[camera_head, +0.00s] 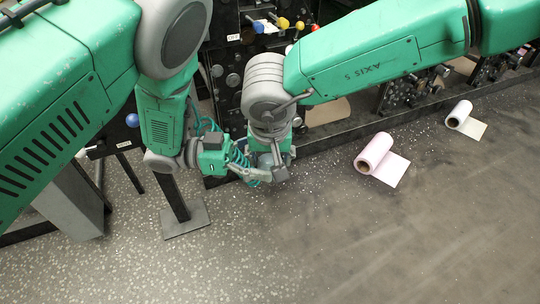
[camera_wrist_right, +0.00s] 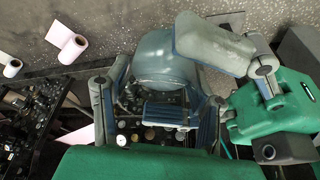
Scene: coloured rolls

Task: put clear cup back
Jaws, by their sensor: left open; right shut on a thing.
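The clear cup (camera_wrist_right: 162,62) looks greyish and see-through in the right wrist view, between the fingers of my right gripper (camera_wrist_right: 158,105). My right gripper (camera_head: 272,165) is shut on it. In the head view the cup is mostly hidden by the grippers. My left gripper (camera_head: 246,170) is open and comes in from the left, close beside the right one. In the right wrist view a pale finger of my left gripper (camera_wrist_right: 215,45) reaches across the cup's right side; I cannot tell whether it touches.
A pink roll (camera_head: 376,152) and a white roll (camera_head: 460,114) lie on the speckled dark floor at right. A dark rack with coloured knobs (camera_head: 283,23) stands behind the grippers. A post on a grey foot plate (camera_head: 186,221) stands at left. The front floor is clear.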

